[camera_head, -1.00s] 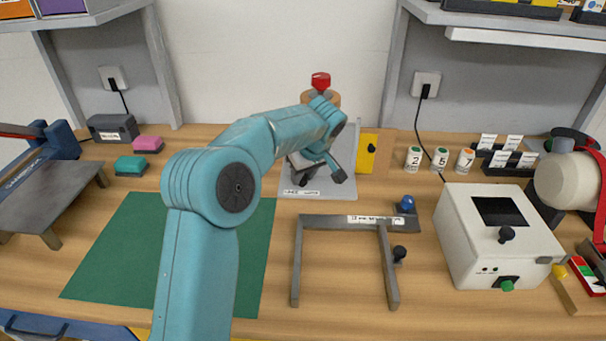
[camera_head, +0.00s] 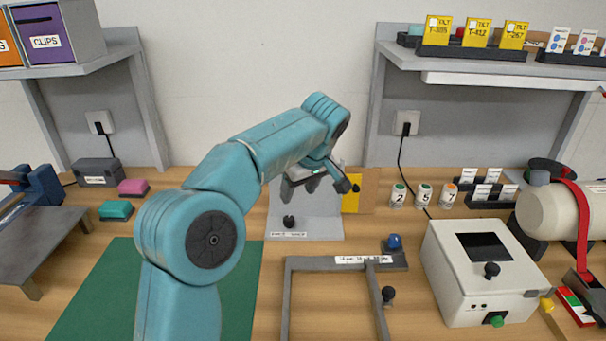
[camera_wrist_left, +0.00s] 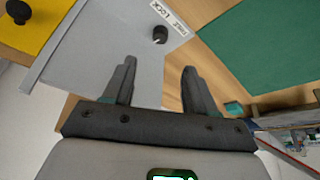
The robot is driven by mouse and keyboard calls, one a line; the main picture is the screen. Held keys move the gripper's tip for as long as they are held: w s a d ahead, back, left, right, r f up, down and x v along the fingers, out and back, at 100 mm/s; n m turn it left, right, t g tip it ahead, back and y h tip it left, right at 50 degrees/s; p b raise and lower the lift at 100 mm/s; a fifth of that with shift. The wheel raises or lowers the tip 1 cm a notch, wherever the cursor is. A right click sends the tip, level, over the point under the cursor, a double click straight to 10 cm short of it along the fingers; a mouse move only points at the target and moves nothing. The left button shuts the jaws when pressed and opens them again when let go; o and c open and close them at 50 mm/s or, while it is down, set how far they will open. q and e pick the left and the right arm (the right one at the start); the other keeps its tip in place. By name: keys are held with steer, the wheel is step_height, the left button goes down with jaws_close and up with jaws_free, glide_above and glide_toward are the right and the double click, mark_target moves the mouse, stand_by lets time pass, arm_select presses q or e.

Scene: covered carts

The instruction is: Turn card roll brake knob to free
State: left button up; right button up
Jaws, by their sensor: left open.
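A small black knob (camera_head: 288,222) stands on the grey plate (camera_head: 318,228) of the card roll stand, just behind a white label. In the left wrist view the knob (camera_wrist_left: 160,34) shows a white mark, beside the label reading FREE and LOCK (camera_wrist_left: 170,17). Which word the mark points to I cannot tell. My left gripper (camera_head: 298,187) is open and empty, above and behind the knob in the head view. In the left wrist view the knob lies beyond the gap between its fingertips (camera_wrist_left: 159,68), apart from them. The card roll is hidden behind my arm. My right gripper is out of view.
A yellow panel (camera_head: 351,199) with a black knob (camera_wrist_left: 18,12) stands right of the plate.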

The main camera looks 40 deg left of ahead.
arm_select(q)
steer(key=shift+p+v, duration=0.3)
steer(key=shift+v, duration=1.95)
steer(key=shift+r, duration=0.1)
